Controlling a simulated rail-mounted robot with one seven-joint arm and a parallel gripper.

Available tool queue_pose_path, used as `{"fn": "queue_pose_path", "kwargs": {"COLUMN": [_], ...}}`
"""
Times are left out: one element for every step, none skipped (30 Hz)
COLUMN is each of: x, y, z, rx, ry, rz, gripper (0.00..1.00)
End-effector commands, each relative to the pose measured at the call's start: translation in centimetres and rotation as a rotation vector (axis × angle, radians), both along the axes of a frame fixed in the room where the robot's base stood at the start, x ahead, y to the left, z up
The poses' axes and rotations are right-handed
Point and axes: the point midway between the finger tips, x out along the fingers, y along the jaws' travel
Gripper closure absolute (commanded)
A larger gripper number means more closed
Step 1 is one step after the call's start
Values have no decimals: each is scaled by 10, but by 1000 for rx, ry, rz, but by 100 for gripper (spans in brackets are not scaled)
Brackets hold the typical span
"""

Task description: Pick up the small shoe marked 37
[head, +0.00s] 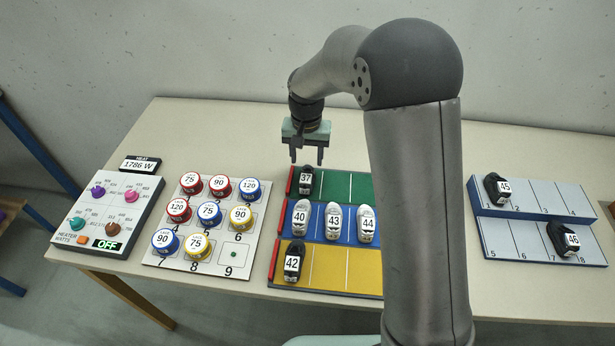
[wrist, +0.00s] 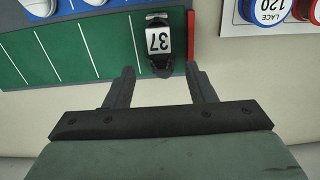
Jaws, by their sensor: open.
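The small dark shoe marked 37 (head: 306,181) stands in the leftmost slot of the green row, beside a red edge strip. In the wrist view the shoe (wrist: 158,45) shows its white label upside down, ahead of the fingertips and between their lines. My gripper (head: 306,160) hangs over the back edge of the green row, just behind the shoe in the head view. In the wrist view my gripper (wrist: 160,70) is open and empty, its two fingers apart. I cannot tell its exact height above the shoe.
White shoes 40 (head: 300,218), 43 (head: 334,222) and 44 (head: 366,224) stand on the blue row. Dark shoe 42 (head: 292,262) is on the yellow row. A board of lace tins (head: 236,254) lies left. A stepped rack (head: 520,238) holds 45 and 46. Green slots right of 37 look empty.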

Motion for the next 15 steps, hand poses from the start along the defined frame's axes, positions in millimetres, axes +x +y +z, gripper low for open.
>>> {"fn": "queue_pose_path", "kwargs": {"x": [0,0,0,0,0,0,0,-1,-1,-2,-2,-3,-3,-4,-4], "y": [0,0,0,0,0,0,0,0,0,0,0,0,0,0,0], "z": [-7,-10,-15,-17,-19,-21,-22,-24,-27,-30,-34,-40,-45,-50,-57], "rx": [-1,-1,0,0,0,0,0,0,0,-1,-1,-1,-1,-1,-1], "ry": [2,2,1,1,1,1,1,1,1,2,4,4,4,4,3], "rz": [0,0,0,0,0,0,0,0,0,0,1,1,1,1,1], "gripper": [50,50,50,50,50,50,50,50,50,50,50,50,50,50,50]}}
